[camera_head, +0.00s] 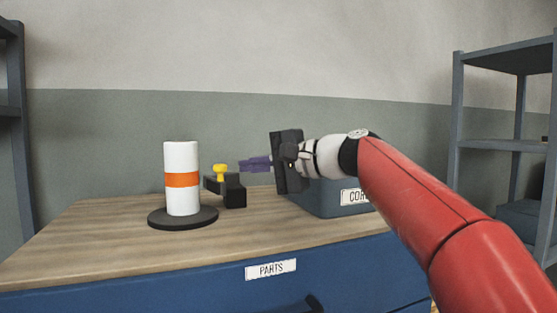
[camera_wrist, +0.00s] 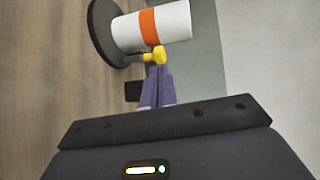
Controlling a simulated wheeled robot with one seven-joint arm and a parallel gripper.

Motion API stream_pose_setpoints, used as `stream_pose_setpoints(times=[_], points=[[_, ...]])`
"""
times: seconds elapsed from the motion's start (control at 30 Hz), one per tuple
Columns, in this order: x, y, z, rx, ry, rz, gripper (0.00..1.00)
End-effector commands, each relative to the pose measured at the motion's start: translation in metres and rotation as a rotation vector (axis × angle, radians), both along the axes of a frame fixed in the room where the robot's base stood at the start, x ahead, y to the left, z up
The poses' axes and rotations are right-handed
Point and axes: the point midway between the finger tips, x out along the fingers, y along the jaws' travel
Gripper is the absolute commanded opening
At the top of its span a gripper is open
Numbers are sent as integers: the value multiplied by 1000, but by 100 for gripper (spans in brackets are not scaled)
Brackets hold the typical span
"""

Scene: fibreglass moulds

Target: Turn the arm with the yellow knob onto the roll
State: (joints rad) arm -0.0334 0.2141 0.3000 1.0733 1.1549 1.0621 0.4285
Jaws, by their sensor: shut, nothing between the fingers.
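A white roll (camera_head: 182,200) with an orange band stands upright on a round dark base (camera_head: 200,219) at the left of the table. The roll also shows in the wrist view (camera_wrist: 176,22). A dark arm (camera_head: 233,191) with a yellow knob (camera_head: 221,172) stands just right of the roll. In the head view the arm's end looks close to the roll; I cannot tell whether they touch. My gripper (camera_head: 243,166) has purple fingers, is shut and empty, and points left toward the knob. In the wrist view the fingertips (camera_wrist: 158,68) overlap the yellow knob (camera_wrist: 156,55); contact is unclear.
The wooden tabletop (camera_head: 95,235) sits on a blue cabinet with a drawer labelled PARTS (camera_head: 270,270). A grey-blue bin (camera_head: 325,205) with a partly hidden label stands behind my gripper. Shelves stand at the left edge and right (camera_head: 500,145). The table's left side is clear.

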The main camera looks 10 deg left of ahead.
Motion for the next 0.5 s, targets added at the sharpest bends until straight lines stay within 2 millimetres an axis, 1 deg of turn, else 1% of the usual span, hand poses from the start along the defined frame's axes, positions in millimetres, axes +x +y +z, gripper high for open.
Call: stream_pose_setpoints(times=[0.03, 0.2, 0.33, 0.5], points=[[2, 9, 0, 0, 2, 5, 0], [8, 27, -4, 1, 2, 2, 0], [9, 33, -5, 0, 1, 1, 0], [10, 33, -5, 0, 1, 0, 0]])
